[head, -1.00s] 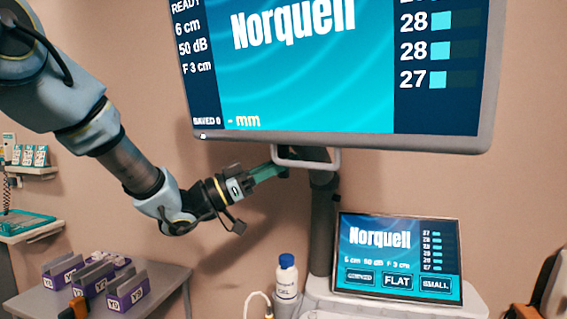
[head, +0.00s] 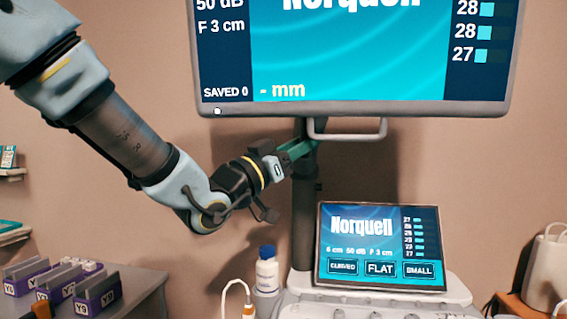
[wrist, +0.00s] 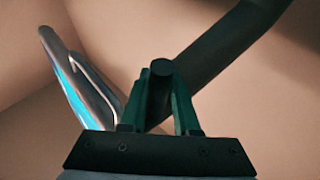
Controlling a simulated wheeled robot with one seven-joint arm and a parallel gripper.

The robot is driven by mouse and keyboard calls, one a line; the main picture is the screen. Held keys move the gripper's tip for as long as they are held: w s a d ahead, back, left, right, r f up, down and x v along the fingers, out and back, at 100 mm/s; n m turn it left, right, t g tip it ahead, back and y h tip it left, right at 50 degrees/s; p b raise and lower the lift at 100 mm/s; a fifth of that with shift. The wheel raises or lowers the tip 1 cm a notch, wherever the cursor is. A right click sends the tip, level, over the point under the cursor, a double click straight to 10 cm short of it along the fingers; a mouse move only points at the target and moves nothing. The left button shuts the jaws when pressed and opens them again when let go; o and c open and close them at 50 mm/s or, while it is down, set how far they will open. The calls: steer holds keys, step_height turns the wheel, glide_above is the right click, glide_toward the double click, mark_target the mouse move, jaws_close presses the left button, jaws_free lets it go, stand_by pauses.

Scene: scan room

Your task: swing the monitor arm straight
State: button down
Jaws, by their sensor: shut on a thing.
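The large Norquell monitor (head: 360,108) hangs over the cart in the head view, its lower edge nearly level. A pale handle (head: 347,134) runs under it; in the wrist view the handle (wrist: 98,80) shows at left. The dark monitor arm (wrist: 225,45) runs up to the right in the wrist view, with a round-ended dark post (wrist: 161,68) at its near end. My gripper (head: 303,148) has its green fingers on either side of this post, shut on it, in the wrist view (wrist: 160,100). In the head view the grip lies in front of the column's top, partly hidden.
A dark column (head: 304,215) rises from the cart (head: 395,302), beside a small tilted touchscreen (head: 380,243) and a blue-capped bottle (head: 267,270). A side table (head: 145,290) with purple holders (head: 97,297) stands at lower left. A white container (head: 545,270) is at right.

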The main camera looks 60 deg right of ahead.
steer(key=shift+s+d+b, duration=0.2)
steer(key=shift+s+d, duration=0.15)
steer(key=shift+s, duration=0.3)
steer(key=shift+s+d+b, duration=0.2)
steer(key=shift+s+d, duration=0.1)
steer(key=shift+s, duration=0.3)
steer(key=c, duration=0.7)
jaws_free()
steer(key=shift+o, duration=0.2)
steer(key=shift+w+a, duration=0.1)
steer(key=b+v, duration=0.3)
steer(key=v, duration=0.7)
steer(key=shift+a, duration=0.35)
steer(key=shift+w+f, duration=0.1)
